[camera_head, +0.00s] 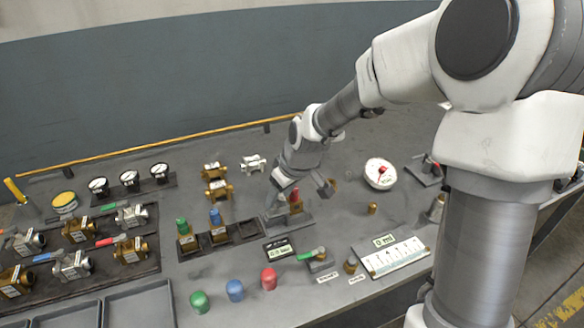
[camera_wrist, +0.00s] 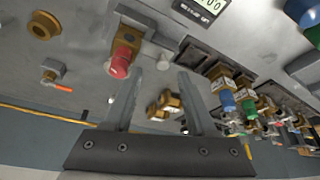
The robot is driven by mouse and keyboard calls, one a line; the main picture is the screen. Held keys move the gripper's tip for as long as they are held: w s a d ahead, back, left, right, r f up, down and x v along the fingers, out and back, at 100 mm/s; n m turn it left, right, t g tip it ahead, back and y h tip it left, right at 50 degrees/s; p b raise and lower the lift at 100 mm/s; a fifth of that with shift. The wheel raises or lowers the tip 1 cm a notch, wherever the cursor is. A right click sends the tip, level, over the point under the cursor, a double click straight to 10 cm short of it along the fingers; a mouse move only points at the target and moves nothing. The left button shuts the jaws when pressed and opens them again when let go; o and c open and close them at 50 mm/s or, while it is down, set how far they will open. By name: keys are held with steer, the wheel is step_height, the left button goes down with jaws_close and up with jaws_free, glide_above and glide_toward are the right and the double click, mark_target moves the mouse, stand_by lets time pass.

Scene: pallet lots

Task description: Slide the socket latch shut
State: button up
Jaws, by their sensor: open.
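My gripper (camera_head: 302,190) is open above the bench at the middle of the head view, fingers pointing down. In the wrist view, my gripper (camera_wrist: 160,72) has an empty gap between its two fingers. A red-capped brass fitting (camera_head: 295,197) stands beside the fingers, on a grey base plate (camera_head: 296,221). In the wrist view the red cap (camera_wrist: 121,60) is just left of the left finger. A small pale knob (camera_wrist: 164,62) shows between the fingertips. I cannot tell which part is the latch, or whether it is open or shut; my gripper partly covers this area.
A dark socket rail (camera_head: 232,237) holds fittings with green and blue caps to the left. Loose green, blue and red caps (camera_head: 269,278) stand in front. A small display (camera_head: 279,249), a white dial (camera_head: 380,172) and a scale board (camera_head: 396,258) are nearby. Valves crowd the left.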

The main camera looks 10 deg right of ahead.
steer(key=p+v, duration=0.2)
steer(key=v, duration=1.1)
steer(key=shift+r, duration=0.2)
steer(key=shift+d, duration=0.1)
